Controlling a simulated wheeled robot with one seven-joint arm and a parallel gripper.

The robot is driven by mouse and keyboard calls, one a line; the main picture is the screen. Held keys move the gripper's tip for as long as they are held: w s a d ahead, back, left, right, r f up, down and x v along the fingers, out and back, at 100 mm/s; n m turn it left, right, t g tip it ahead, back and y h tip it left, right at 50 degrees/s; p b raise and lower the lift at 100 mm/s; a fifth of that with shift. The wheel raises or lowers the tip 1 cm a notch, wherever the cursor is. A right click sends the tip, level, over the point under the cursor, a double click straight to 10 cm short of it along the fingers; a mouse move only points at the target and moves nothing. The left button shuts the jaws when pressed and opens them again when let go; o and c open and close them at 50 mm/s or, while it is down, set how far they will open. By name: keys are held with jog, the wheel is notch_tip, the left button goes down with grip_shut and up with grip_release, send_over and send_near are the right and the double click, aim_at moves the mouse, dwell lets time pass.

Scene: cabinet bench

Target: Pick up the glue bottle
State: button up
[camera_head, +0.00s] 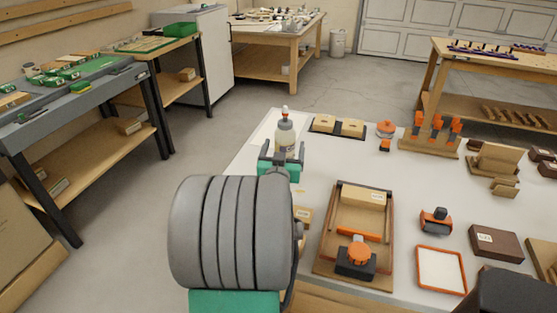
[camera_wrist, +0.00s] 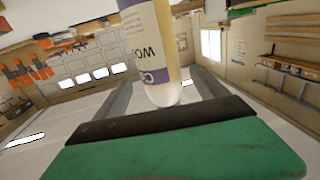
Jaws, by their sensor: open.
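The glue bottle (camera_head: 286,132) stands upright near the far left end of the white table (camera_head: 262,140). It has a pale body, a grey cap and a red tip. My gripper (camera_head: 281,158) is open at the bottle, with one finger on either side of its lower part in the head view. In the wrist view, the bottle (camera_wrist: 152,50) shows a label with dark lettering, and its rounded end lies between the two spread fingers (camera_wrist: 160,98). Whether the fingers touch the bottle cannot be told. The bottle's base is hidden behind my gripper in the head view.
Two tan blocks in a dark tray (camera_head: 338,127) sit just right of the bottle. A wooden tray (camera_head: 325,255) with an orange-knobbed tool lies nearer. Orange tools in a wooden stand (camera_head: 432,135) are farther right. Clear white tabletop lies between them.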

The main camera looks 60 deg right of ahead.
jog(key=x, duration=0.7)
jog(key=shift+w+r+p, duration=0.15)
jog(key=shift+r+p, duration=0.1)
jog(key=shift+p, duration=0.05)
jog(key=shift+a, duration=0.1)
grip_shut()
dwell(0.3)
jog(key=shift+r, duration=0.2)
